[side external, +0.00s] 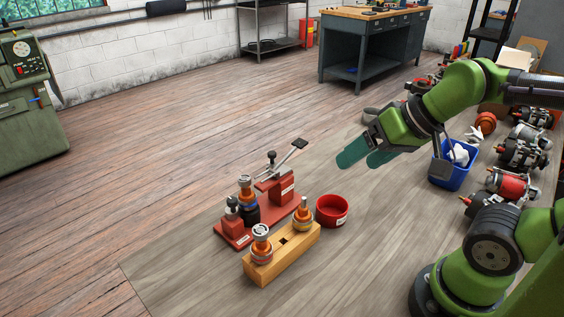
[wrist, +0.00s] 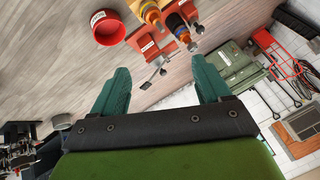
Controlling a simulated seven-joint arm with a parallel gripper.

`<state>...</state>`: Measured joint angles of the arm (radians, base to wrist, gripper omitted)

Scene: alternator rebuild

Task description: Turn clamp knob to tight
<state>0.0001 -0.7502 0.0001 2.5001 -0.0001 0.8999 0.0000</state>
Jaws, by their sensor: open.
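A red clamp fixture (side external: 232,236) stands on the grey wood-look surface, with a red upright block (side external: 284,190) at its back. On the block is a metal clamp arm with a black knob (side external: 271,155) on top and a lever ending in a dark grip (side external: 300,143). I cannot tell how tight the clamp is. An orange and dark part stack (side external: 245,187) stands on the fixture. My gripper (side external: 360,160) is open and empty, up and to the right of the fixture. In the wrist view, the clamp lever (wrist: 147,84) shows between the teal fingers (wrist: 163,80), beyond them.
A wooden block (side external: 282,257) with two orange and metal parts stands in front of the fixture. A red bowl (side external: 331,210) sits to its right. A blue bin (side external: 453,170) and several alternators (side external: 523,153) are at the right. The floor at left is clear.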

